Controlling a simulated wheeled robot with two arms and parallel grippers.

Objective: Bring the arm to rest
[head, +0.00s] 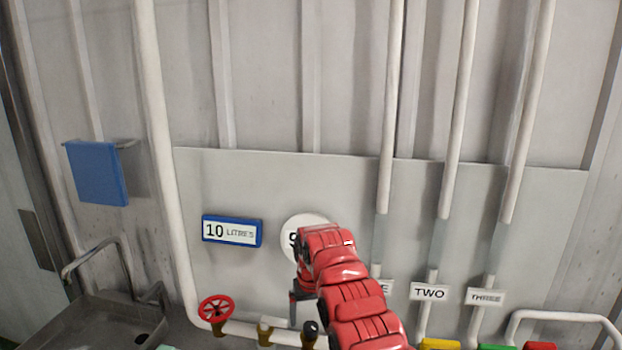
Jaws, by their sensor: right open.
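My red right arm rises from the bottom edge, right of the middle, and bends over in front of the grey panel (330,190). My right gripper (293,315) hangs down at the end of this arm, above the pipe with the valves. It is open, and I see nothing held in it. The arm partly covers a round white dial (290,222) and a label to the left of the "TWO" label (430,292). My left gripper is not in view.
A red valve wheel (216,309) and a brass-coloured fitting (266,329) sit on the pipe at the lower left. A blue "10 LITRES" display (232,230) is on the panel. A sink (100,325) stands at left, below a blue towel (97,173). Vertical white pipes (457,110) run at right.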

